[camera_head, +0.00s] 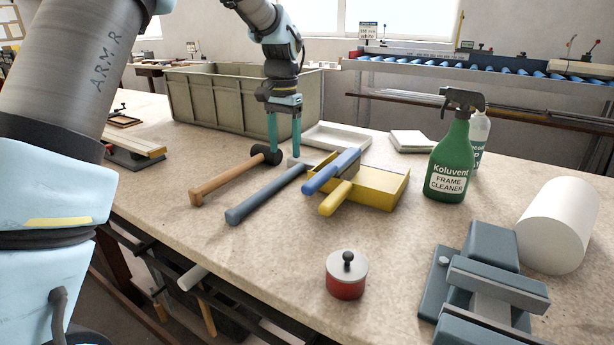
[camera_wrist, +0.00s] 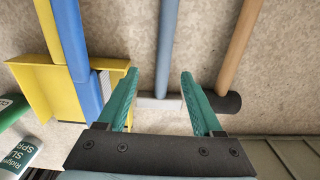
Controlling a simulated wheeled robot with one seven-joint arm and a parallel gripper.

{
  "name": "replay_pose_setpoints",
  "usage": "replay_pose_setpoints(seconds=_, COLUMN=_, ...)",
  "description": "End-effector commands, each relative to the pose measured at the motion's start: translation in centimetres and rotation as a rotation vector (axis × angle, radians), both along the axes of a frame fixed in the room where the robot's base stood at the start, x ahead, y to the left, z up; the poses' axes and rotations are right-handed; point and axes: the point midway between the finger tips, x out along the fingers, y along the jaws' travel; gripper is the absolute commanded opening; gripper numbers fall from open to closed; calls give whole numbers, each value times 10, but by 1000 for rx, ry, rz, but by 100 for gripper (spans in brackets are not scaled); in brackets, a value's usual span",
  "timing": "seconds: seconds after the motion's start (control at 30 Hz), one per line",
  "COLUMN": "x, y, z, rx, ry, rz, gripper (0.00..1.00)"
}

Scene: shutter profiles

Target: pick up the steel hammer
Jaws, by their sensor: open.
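The steel hammer (camera_head: 265,194) lies on the workbench with its blue-grey handle toward the front left and its pale metal head at the far end. In the wrist view the hammer's handle (camera_wrist: 168,45) runs down between my fingers to the head. My gripper (camera_head: 284,152) is open and empty, pointing down over the head end of the hammer. In the wrist view the fingertips (camera_wrist: 160,73) stand on either side of the handle line. I cannot tell how high they are above the bench.
A wooden-handled mallet (camera_head: 226,181) with a black head lies close to the left. A yellow box (camera_head: 378,186) with blue and yellow handled tools is close to the right. A grey-green crate (camera_head: 215,99) stands behind. A green spray bottle (camera_head: 450,155) and red pot (camera_head: 346,284) stand farther right.

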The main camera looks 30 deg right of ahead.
Motion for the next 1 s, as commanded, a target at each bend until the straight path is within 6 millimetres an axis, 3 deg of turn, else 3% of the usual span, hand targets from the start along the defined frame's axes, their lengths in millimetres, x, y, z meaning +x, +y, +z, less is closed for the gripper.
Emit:
replay_pose_setpoints(seconds=0.13, x=0, y=1, z=-21, rx=1, ry=2, rz=0, gripper=68)
replay_pose_setpoints(seconds=0.37, x=0, y=3, z=-37, rx=1, ry=2, rz=1, gripper=68)
replay_pose_setpoints(seconds=0.63, x=1, y=8, z=-75, rx=1, ry=0, rz=2, gripper=68)
replay_pose_setpoints(seconds=0.97, x=1, y=8, z=-83, rx=0, ry=-1, rz=2, gripper=68)
replay_pose_setpoints(seconds=1.0, x=1, y=8, z=-83, rx=0, ry=-1, rz=2, gripper=64)
